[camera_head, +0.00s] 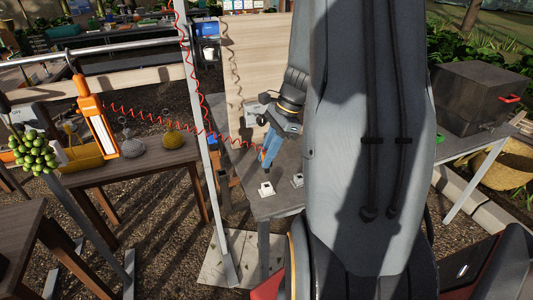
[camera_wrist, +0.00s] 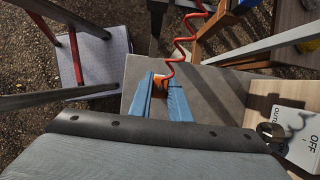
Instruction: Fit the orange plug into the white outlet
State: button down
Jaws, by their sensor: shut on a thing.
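My gripper (camera_head: 266,160) has blue fingers and points down over the grey table. It is shut on the orange plug (camera_wrist: 160,87), which shows between the fingertips (camera_wrist: 161,92) in the wrist view. A red coiled cord (camera_wrist: 178,50) runs from the plug. In the head view, one white outlet block (camera_head: 266,188) lies on the table below and near my gripper, and a second similar white block (camera_head: 297,180) lies to its right, close to my arm. I cannot tell which is the outlet. Neither block shows clearly in the wrist view.
A metal post (camera_head: 197,130) stands left of the grey table (camera_head: 275,206). A wooden board (camera_wrist: 275,95) carries a white panel marked OFF (camera_wrist: 305,145). An orange lamp (camera_head: 97,120) hangs at left above a wooden table (camera_head: 150,166). A dark box (camera_head: 475,97) stands at right.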

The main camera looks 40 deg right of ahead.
jog(key=shift+f+b, duration=0.65)
jog(key=shift+f, duration=0.75)
jog(key=shift+f+b, duration=0.95)
jog(key=shift+f, duration=1.7)
dwell(3.0)
jog(key=c, duration=1.6)
grip_release()
jog(key=shift+b+v, duration=0.6)
jog(key=shift+v, duration=3.3)
